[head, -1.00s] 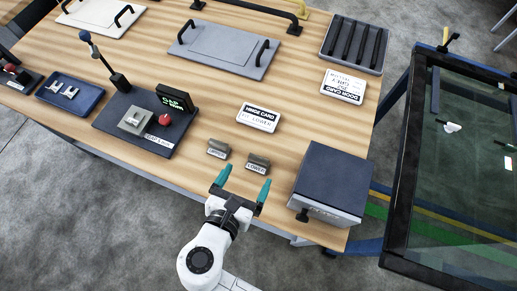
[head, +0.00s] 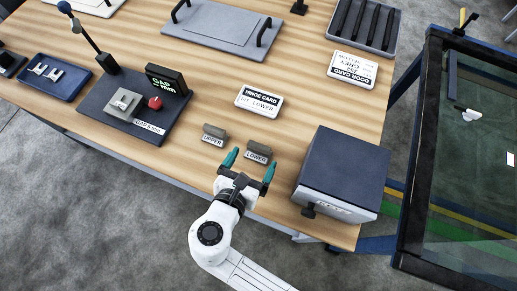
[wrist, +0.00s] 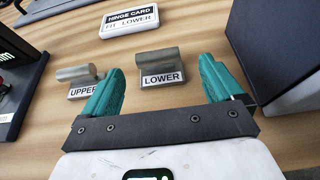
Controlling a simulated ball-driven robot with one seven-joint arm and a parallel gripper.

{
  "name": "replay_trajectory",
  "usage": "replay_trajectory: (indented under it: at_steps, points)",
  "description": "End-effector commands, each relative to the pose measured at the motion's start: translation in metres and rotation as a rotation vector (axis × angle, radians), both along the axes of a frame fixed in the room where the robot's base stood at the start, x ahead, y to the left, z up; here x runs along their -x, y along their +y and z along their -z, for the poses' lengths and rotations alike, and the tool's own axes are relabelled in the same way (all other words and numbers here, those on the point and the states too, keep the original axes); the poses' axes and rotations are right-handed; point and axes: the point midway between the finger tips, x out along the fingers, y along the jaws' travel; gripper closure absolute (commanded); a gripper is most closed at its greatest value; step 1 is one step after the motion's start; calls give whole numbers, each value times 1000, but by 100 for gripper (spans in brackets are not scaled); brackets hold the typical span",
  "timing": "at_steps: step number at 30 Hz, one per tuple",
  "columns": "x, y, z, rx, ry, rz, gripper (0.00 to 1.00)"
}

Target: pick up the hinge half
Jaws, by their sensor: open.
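Two grey hinge halves stand on the wooden table, each behind a small white label. The one labelled UPPER (head: 214,130) is on the left, and the one labelled LOWER (head: 259,147) is on the right. In the wrist view the lower hinge half (wrist: 156,60) shows between the fingers but beyond their tips. The upper hinge half (wrist: 80,74) shows left of the left finger. My gripper (head: 250,167) is open and empty at the table's front edge, its teal fingers pointing at the lower hinge half. A hinge card (head: 259,102) reading "FIT LOWER" lies behind them.
A dark box (head: 344,168) with a front knob stands close right of the lower hinge half. A dark gap gauge board (head: 138,105) is at left. A door card (head: 352,69) and a slotted tray (head: 364,25) are at back right. A glass-panelled frame (head: 405,170) stands beyond the table's right edge.

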Motion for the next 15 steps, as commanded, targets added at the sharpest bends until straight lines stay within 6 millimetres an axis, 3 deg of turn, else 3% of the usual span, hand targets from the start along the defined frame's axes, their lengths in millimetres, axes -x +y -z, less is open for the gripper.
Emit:
replay_trajectory:
  at_steps: [15]
  points:
    - [-51, -15, 21, 0, 0, 1, 6]
